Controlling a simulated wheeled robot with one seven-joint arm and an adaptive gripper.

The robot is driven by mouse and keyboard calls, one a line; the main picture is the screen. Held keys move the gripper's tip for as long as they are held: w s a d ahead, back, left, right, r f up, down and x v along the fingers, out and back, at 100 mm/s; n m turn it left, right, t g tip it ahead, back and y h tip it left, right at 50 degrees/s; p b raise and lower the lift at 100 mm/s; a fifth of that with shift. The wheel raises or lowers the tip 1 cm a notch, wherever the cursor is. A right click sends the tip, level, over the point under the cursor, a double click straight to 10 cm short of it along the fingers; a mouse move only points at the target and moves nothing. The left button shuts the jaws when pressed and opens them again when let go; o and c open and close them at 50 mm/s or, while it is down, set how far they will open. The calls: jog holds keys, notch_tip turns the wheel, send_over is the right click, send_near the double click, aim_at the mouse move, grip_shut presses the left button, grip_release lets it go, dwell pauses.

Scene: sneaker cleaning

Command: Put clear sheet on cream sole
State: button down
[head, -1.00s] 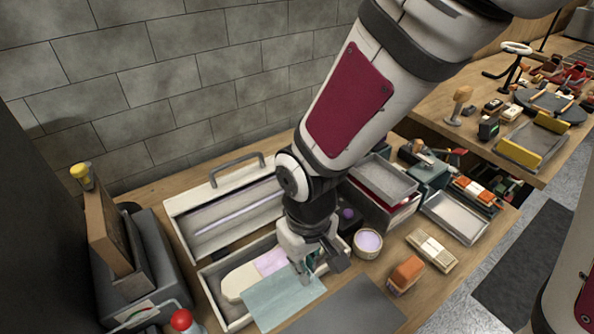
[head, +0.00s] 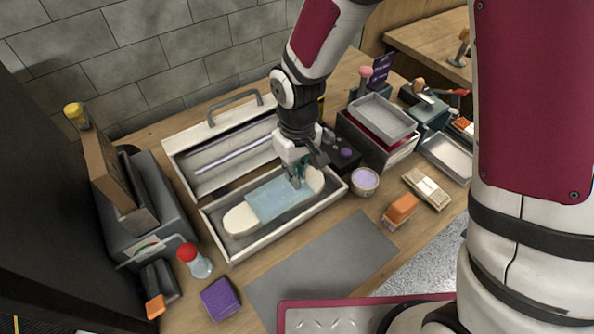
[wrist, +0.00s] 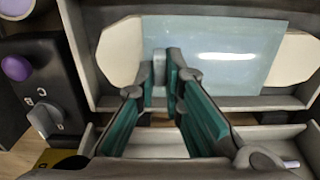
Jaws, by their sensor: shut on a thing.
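The clear sheet (head: 272,198) is a pale blue see-through rectangle. It lies across the middle of the cream sole (head: 241,219), which shows past both of its ends. In the wrist view the sheet (wrist: 215,50) covers the sole's middle, and the sole's rounded end (wrist: 118,52) shows at left. I cannot tell whether the sheet is flat against the sole everywhere. My gripper (head: 296,181) points down over the sheet's right part. In the wrist view its fingers (wrist: 166,65) are close together, shut on the sheet near its edge.
The sole lies in an open case (head: 228,254) with its lid (head: 186,176) raised behind. A control box with a purple knob (wrist: 17,68) stands close beside the case. A lilac tub (head: 365,182) and orange-topped brush (head: 400,208) are to the right. A grey mat (head: 325,265) lies in front.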

jog(key=shift+f, duration=0.1)
jog(key=c, duration=1.7)
grip_release()
notch_tip(320, 180, up, 12)
jog(key=shift+r, duration=0.25)
jog(key=s+d+r+m+t, duration=0.2)
jog(key=s+d+r+m, duration=0.1)
jog(key=s+d+r, duration=0.4)
jog(key=s+d+r+m+t, duration=0.2)
jog(key=s+d+r, duration=0.5)
jog(key=d, duration=0.4)
jog(key=shift+s+d+m+t, duration=0.25)
jog(key=shift+s+m+t, duration=0.15)
jog(key=shift+s+m, duration=0.5)
